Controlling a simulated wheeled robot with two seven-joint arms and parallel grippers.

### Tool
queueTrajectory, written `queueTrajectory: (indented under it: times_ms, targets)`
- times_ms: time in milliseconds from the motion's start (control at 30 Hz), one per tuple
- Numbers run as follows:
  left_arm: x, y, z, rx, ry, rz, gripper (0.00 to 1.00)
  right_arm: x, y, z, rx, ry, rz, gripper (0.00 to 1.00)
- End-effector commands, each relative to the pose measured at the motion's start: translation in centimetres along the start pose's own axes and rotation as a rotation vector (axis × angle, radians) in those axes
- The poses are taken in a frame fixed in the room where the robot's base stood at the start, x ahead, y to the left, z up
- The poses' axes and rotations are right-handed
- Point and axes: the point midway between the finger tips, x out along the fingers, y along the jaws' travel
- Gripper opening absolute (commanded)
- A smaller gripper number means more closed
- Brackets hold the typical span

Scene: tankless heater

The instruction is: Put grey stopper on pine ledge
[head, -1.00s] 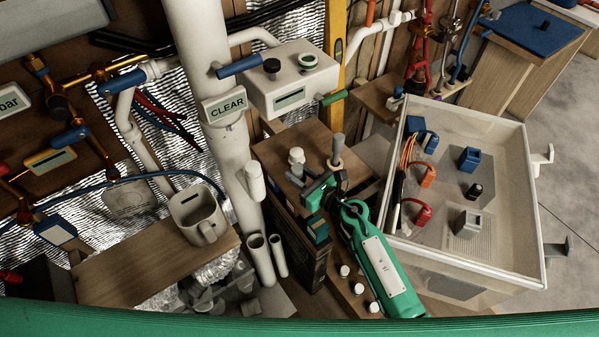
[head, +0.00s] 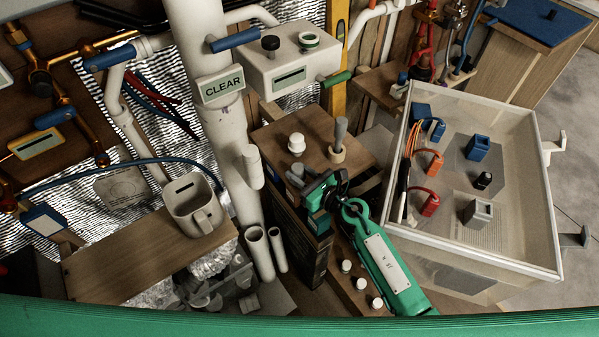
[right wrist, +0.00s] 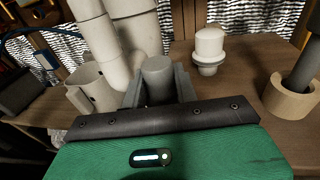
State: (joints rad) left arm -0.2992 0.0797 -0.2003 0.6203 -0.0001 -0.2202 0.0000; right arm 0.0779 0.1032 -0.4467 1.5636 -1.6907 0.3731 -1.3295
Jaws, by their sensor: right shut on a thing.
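My right gripper (head: 303,180) is shut on the grey stopper (right wrist: 158,72), a short grey cylinder standing upright between the fingers in the right wrist view. In the head view, the stopper (head: 297,170) is small and partly hidden by the gripper, at the front left of the middle wooden shelf (head: 270,135). A light wooden ledge (head: 120,262), which looks like the pine ledge, lies to the left beyond the white pipes. A grey-beige mug (head: 195,210) stands on its right part. Its front left part is bare. My left gripper is out of view.
A white plug (head: 297,144) and a pale ring (head: 336,154) with a grey rod stand on the middle shelf. A thick white pipe (head: 228,150) and two short open tubes (head: 260,250) rise between shelf and ledge. A clear-walled bin (head: 480,110) is at right.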

Motion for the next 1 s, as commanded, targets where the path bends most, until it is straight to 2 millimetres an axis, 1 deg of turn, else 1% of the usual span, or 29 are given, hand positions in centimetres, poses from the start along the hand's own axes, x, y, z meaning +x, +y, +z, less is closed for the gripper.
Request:
queueTrajectory:
  times_ms: [267,900,933,967,1000]
  targets:
    - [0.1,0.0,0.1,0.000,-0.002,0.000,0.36,0.0,0.0,-0.1,0.000,0.000,0.000,0.00]
    - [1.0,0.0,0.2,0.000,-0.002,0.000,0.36,0.1,0.0,-1.0,0.000,0.000,0.001,0.00]
    - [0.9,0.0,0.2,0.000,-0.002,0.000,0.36,0.1,0.0,-0.9,0.000,0.000,0.001,0.33]
    - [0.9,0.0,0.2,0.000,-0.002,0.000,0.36,0.1,0.0,-0.9,0.000,0.000,0.001,0.39]
    - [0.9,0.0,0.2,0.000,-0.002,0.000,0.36,0.1,0.0,-0.9,0.000,0.000,0.001,0.47]
